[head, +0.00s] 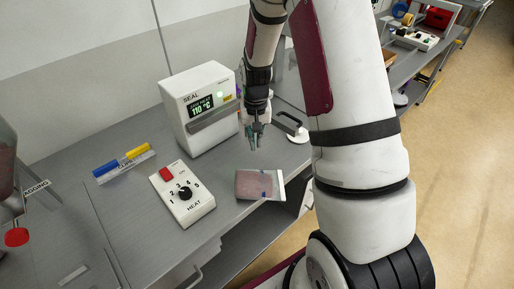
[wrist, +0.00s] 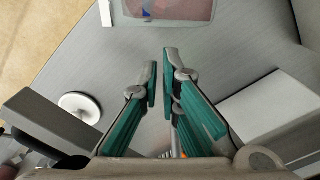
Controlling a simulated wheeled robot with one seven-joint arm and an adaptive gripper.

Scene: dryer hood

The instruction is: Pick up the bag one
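The bag (head: 258,184) is a flat reddish-brown packet with a clear edge and a small blue mark. It lies on the grey bench near its front edge. It also shows at the top of the wrist view (wrist: 185,8), partly cut off by the frame. My gripper (head: 254,142) hangs above the bench behind the bag, apart from it. In the wrist view my gripper (wrist: 160,72) has its two teal-padded fingers apart with a narrow gap between them, and nothing is held.
A white sealer (head: 200,108) reading 110 °C stands behind my gripper. A HEAT control box (head: 181,194) with a dial and red switch sits left of the bag. A round white base with a dark handle (head: 291,127) is to the right. Blue and yellow clips (head: 122,162) lie further left.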

